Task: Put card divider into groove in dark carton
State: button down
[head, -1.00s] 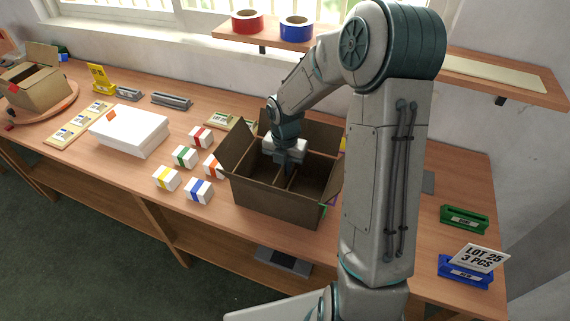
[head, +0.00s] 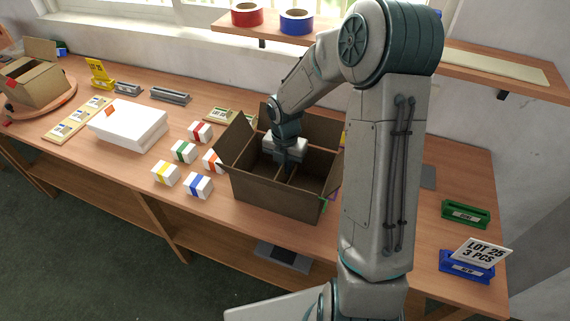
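The dark carton (head: 262,192) stands open on the table with its flaps up. A brown card divider (head: 284,181) shows upright inside it, its top edge a light line. My gripper (head: 287,168) points down into the carton at the divider's top edge. The fingers are small and dark here, so I cannot tell whether they are closed on the card or just around it. The divider's lower edge and the groove are hidden by the carton walls and my gripper.
Several small white boxes with coloured bands (head: 198,186) lie left of the carton. A white stack (head: 128,125) and another open carton (head: 38,82) are farther left. A green holder (head: 466,213) and a blue holder (head: 467,265) with a sign stand at right. A shelf with tape rolls is above.

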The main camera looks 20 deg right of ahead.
jog(key=shift+f+b, duration=0.55)
jog(key=shift+f, duration=0.55)
jog(key=c, duration=1.6)
grip_release()
jog(key=shift+o, duration=0.2)
jog(key=shift+r+p, duration=2.85)
jog(key=shift+r, duration=0.2)
